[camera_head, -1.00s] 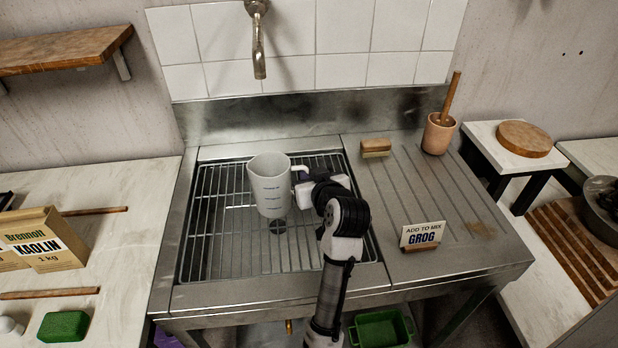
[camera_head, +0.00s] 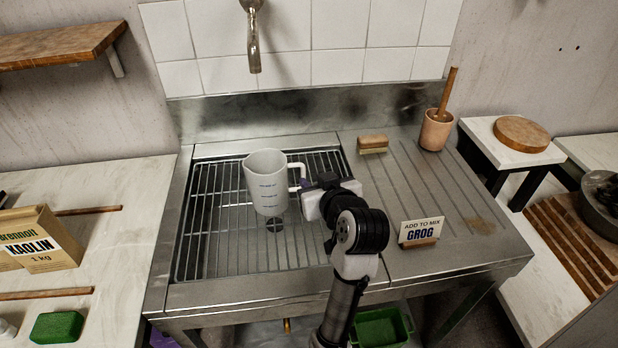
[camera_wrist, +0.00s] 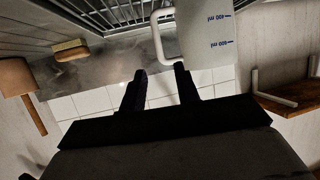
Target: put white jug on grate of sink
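The white jug (camera_head: 266,186), with blue markings, stands upright on the wire grate (camera_head: 205,235) of the sink, its handle toward the right. In the wrist view, part of the jug (camera_wrist: 208,32) and its handle show beyond my fingertips, with the grate (camera_wrist: 112,12) at the top edge. My gripper (camera_head: 306,187) is just right of the handle. In the wrist view, my gripper (camera_wrist: 160,72) has its two fingers apart with nothing between them. The jug's base contact is seen only from above.
A tap (camera_head: 253,45) hangs behind the jug. On the drainboard right of the grate are a brush (camera_head: 372,144), a pot with a wooden handle (camera_head: 437,130) and a GROG sign (camera_head: 421,232). The kaolin bag (camera_head: 38,240) stands left. The grate is otherwise clear.

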